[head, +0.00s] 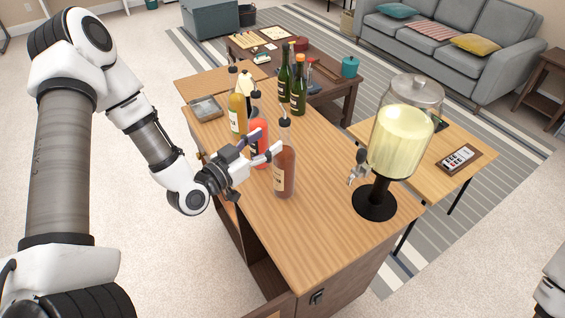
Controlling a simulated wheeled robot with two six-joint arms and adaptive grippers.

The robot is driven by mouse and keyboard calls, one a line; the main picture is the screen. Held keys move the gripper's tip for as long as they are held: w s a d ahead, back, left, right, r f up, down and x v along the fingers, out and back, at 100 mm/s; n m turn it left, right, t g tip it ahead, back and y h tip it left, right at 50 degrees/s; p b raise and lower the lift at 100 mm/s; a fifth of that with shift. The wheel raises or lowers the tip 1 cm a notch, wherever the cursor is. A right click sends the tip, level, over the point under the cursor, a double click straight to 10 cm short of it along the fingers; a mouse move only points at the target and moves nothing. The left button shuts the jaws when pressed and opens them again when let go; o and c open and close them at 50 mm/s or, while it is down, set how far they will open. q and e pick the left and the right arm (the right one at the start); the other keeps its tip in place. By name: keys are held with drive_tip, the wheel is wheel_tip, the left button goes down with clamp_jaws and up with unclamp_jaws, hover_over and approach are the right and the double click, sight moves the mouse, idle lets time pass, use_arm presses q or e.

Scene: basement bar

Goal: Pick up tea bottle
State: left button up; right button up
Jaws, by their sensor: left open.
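Several bottles with dark spouts stand on the wooden bar counter (310,225). The nearest, a brownish-pink bottle (285,178) with a pale label, looks most like tea, but I cannot read its label. A red bottle (259,127) stands just behind it, then an amber-yellow bottle (237,118). My left gripper (268,141) comes in from the left, open, its fingers pointing at the brownish bottle and crossing in front of the red one. Nothing appears held. Whether a fingertip touches the brownish bottle is unclear. My right gripper is out of view.
A glass drink dispenser (402,140) on a black stand is right of the bottles. Two green bottles (298,92) and a cream bottle (245,86) stand farther back, with a grey tray (206,108) at the counter's left. The counter front is clear.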

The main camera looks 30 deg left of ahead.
sight(281, 135)
use_arm(q)
drive_tip(key=shift+w+d+r+p, duration=0.3)
drive_tip(key=shift+w+d, duration=0.15)
drive_tip(key=shift+d, duration=0.2)
drive_tip(key=shift+w+d+r+p, duration=0.3)
drive_tip(key=shift+w+d, duration=0.15)
drive_tip(key=shift+d, duration=0.15)
drive_tip(key=w, duration=0.3)
drive_tip(key=shift+f+p, duration=0.3)
drive_tip(key=shift+f, duration=0.05)
drive_tip(key=shift+w+f, duration=0.15)
drive_tip(key=shift+w, duration=0.15)
drive_tip(key=shift+s+d, duration=0.15)
drive_tip(key=shift+d, duration=0.05)
clamp_jaws()
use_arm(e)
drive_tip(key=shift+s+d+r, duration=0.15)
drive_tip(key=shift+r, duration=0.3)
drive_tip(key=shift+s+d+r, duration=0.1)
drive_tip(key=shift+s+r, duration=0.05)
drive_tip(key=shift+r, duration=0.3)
